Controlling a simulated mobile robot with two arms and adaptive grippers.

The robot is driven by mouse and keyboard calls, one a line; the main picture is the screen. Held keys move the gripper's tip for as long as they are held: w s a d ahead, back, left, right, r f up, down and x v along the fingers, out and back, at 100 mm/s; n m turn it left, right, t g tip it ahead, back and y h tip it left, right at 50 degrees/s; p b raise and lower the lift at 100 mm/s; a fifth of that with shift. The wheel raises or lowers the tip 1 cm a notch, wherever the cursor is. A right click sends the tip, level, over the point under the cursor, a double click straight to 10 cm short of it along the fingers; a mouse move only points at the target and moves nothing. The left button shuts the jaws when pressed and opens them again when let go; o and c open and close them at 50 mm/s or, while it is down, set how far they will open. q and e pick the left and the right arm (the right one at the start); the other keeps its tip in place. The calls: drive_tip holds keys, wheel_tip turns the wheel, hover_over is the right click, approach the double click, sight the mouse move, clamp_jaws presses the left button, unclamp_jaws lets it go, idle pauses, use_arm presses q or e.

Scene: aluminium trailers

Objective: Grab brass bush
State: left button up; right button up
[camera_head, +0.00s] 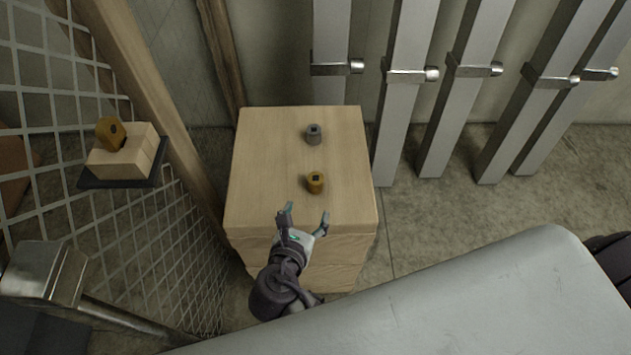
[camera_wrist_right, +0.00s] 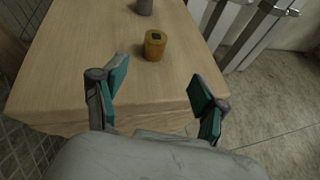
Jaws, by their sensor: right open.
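The brass bush (camera_head: 315,183) is a short golden cylinder with a dark square on its top. It stands upright on a wooden block (camera_head: 260,150), right of the middle of its top. It also shows in the right wrist view (camera_wrist_right: 155,45). My right gripper (camera_head: 306,216) is open and empty over the front edge of the block, just in front of the bush and apart from it. In the right wrist view my right gripper (camera_wrist_right: 157,82) has its fingers spread wide, with the bush beyond them. My left gripper is not in view.
A grey bush (camera_head: 313,134) stands behind the brass one. Left, a wooden piece with a brass-coloured part (camera_head: 110,132) sits on a dark shelf by wire mesh (camera_head: 60,110). Metal posts with clamps (camera_head: 405,90) stand behind and right. The block's left top is clear.

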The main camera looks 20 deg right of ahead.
sight(315, 180)
drive_tip(key=shift+n, duration=0.5)
drive_tip(key=x, duration=0.9)
drive_tip(key=w+r+x, duration=0.1)
drive_tip(key=x, duration=0.3)
drive_tip(key=shift+w+a+f, duration=0.1)
drive_tip(key=shift+w, duration=0.05)
drive_tip(key=shift+t, duration=0.3)
clamp_jaws()
